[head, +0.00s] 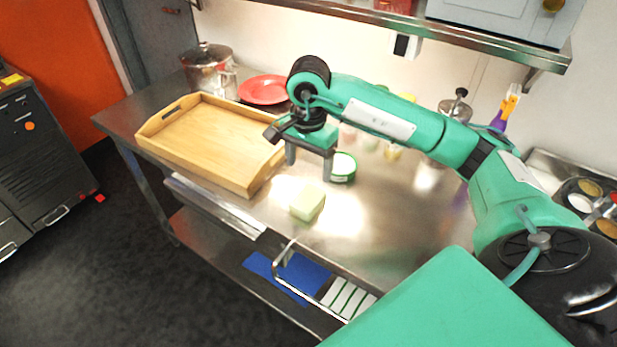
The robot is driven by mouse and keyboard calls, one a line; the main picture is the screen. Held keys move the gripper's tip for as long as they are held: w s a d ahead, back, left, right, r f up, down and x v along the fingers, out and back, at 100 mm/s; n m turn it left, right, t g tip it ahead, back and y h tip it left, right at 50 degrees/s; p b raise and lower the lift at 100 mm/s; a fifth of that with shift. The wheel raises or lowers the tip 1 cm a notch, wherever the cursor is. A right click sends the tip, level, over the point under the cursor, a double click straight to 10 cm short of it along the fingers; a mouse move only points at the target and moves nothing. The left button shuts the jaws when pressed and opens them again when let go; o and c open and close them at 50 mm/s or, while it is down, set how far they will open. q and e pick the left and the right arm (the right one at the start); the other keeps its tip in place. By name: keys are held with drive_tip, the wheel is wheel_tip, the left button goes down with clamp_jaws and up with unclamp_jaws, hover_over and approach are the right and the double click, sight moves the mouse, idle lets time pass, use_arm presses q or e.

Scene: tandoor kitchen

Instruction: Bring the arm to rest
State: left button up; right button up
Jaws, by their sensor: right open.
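My right arm comes in from the right in the head view and reaches over the steel table (390,215). Its gripper (309,172) points down with its fingers apart and nothing between them. The gripper hangs above the table, just right of a wooden tray (215,140) and beyond a pale green block (307,204). A green and white round tin (342,168) stands just right of the gripper, partly behind a finger. I cannot tell whether the finger touches it. My left gripper is not in view.
A steel pot (209,75) and a red plate (264,90) stand at the back left. Jars (391,152) stand partly hidden behind my arm. A shelf (440,30) overhangs the back. A metal rail (290,283) sits at the front edge. The table's front middle is mostly clear.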

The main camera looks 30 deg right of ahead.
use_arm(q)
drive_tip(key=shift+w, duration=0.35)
use_arm(e)
drive_tip(key=shift+r, duration=0.4)
